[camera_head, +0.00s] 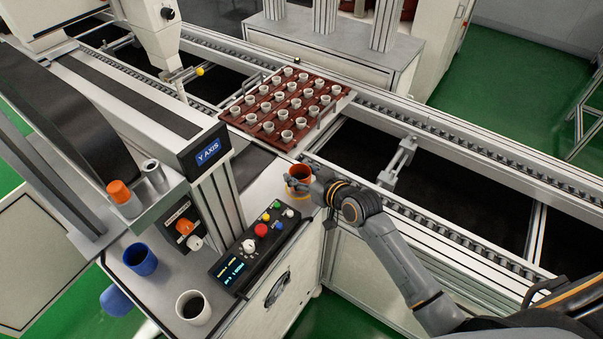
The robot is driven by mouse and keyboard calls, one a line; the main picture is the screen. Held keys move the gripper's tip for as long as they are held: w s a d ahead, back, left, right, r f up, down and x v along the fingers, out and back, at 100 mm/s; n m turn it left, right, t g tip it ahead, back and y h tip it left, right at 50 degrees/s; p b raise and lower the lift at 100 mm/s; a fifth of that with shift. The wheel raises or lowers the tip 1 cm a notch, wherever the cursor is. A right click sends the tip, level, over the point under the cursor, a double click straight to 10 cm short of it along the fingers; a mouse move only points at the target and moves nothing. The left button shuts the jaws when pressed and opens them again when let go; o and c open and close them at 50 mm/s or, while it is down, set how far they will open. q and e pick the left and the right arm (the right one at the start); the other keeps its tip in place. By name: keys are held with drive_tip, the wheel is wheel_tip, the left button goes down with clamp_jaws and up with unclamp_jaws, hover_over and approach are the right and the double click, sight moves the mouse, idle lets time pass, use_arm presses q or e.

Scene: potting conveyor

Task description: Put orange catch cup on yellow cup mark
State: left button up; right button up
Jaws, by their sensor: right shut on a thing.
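The orange catch cup (299,171) is upright near the right end of the white machine top, just in front of the tray corner. My right gripper (304,185) is shut on it from the right, its fingers covering part of the cup's wall. The yellow cup mark (296,196) shows as a thin curved line at the foot of the cup, partly hidden by the cup and fingers. I cannot tell whether the cup's base touches the surface. My left gripper is not in view.
A brown tray (243,126) of small white pots stands behind the cup. A control panel (259,247) with coloured buttons lies to its front left. A blue cup (140,259) and a white cup (194,307) stand further left. A conveyor rail (440,135) runs to the right.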

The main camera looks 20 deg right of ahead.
drive_tip(key=shift+f, duration=0.25)
drive_tip(key=shift+f, duration=0.2)
drive_tip(key=o, duration=1)
drive_tip(key=shift+o, duration=0.2)
drive_tip(key=shift+r, duration=0.2)
drive_tip(key=b+v, duration=0.1)
drive_tip(key=v, duration=1.1)
